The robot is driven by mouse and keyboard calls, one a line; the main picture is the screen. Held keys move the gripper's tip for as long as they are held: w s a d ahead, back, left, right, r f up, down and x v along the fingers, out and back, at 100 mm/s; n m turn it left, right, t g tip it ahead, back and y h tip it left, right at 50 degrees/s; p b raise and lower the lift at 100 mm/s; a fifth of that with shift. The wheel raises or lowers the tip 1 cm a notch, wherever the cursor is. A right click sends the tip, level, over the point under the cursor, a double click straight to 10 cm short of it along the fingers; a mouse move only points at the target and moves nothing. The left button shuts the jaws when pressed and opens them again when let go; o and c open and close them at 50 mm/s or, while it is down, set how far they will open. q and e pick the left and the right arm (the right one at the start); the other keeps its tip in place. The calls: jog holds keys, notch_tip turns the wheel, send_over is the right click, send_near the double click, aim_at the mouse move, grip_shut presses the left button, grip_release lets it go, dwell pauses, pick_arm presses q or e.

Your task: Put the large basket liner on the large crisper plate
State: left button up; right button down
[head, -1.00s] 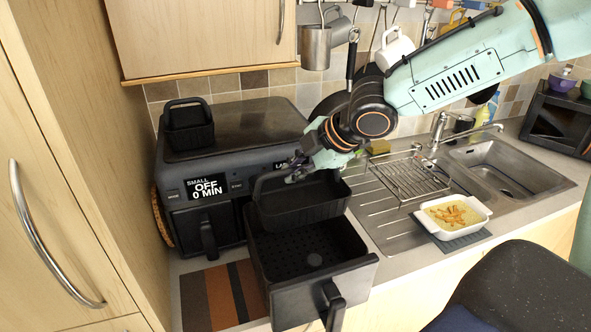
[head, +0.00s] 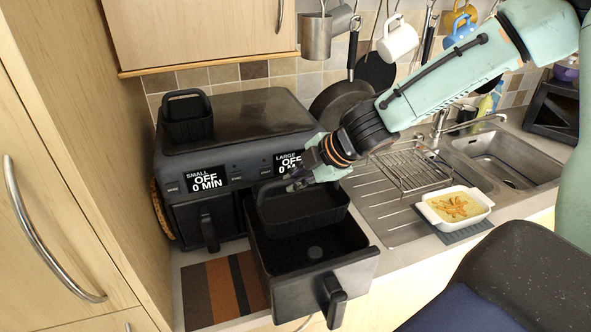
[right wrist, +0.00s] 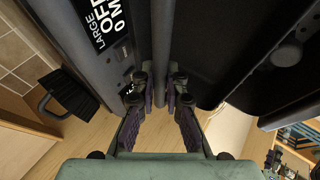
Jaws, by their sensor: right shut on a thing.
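The large basket liner (head: 312,212) is a black tray with a tall hoop handle. My right gripper (head: 298,180) is shut on the handle and holds the liner over the back of the open large drawer. The right wrist view shows the handle bar between the fingertips (right wrist: 160,92). The large crisper plate (head: 338,240) is the dark floor inside the drawer, with a round knob in its middle. The liner hides its back part. I cannot tell whether the liner touches the drawer. My left gripper is not in view.
The open drawer (head: 305,285) sticks out from the air fryer (head: 240,125). A smaller black liner (head: 187,118) stands on top of the fryer. A striped mat (head: 222,290) lies left of the drawer. A white dish (head: 455,208) and drying rack (head: 410,170) stand at the right.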

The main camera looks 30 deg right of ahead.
jog(key=shift+a+f, duration=0.2)
jog(key=shift+f, duration=0.55)
jog(key=shift+f+b, duration=0.15)
jog(key=shift+b, duration=0.15)
jog(key=shift+w+f, duration=0.15)
jog(key=shift+w, duration=0.1)
jog(key=shift+d, duration=0.1)
jog(key=shift+s, duration=0.2)
